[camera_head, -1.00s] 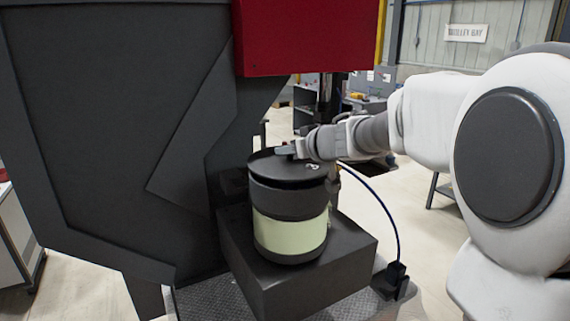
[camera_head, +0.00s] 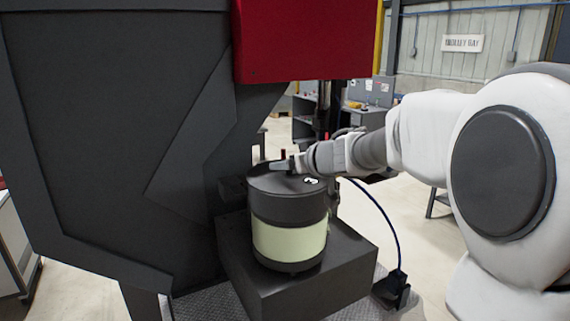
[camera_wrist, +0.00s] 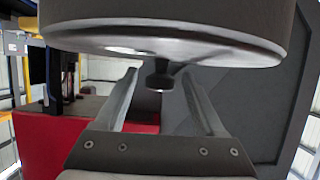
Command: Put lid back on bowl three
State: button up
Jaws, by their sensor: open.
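Bowl three (camera_head: 290,240) is a dark drum with a pale green band, upright on a dark block. Its dark round lid (camera_head: 262,180), marked with a white 3, lies on top and looks level, with no gap showing at the front rim. My gripper (camera_head: 279,166) is just above the lid, reaching in from the right. In the wrist view, which looks upside down, my gripper (camera_wrist: 160,98) is open. The lid's small dark knob (camera_wrist: 160,80) stands between the spread fingers, seemingly clear of both. The lid (camera_wrist: 200,52) fills the top of that view.
A tall dark machine body (camera_head: 110,130) stands close on the left, with a red housing (camera_head: 305,40) above and behind the bowl. The dark block (camera_head: 300,285) carries the bowl. A blue cable (camera_head: 390,225) arcs at the right. Open floor lies beyond.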

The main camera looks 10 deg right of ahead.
aim_at(305, 186)
jog(key=shift+s+r, duration=0.15)
jog(key=shift+r, duration=0.1)
jog(key=p+v, duration=0.1)
jog(key=v, duration=0.5)
jog(key=shift+p, duration=0.3)
jog(key=shift+s+d+r, duration=0.15)
jog(key=shift+s+d, duration=0.05)
jog(key=shift+s, duration=0.35)
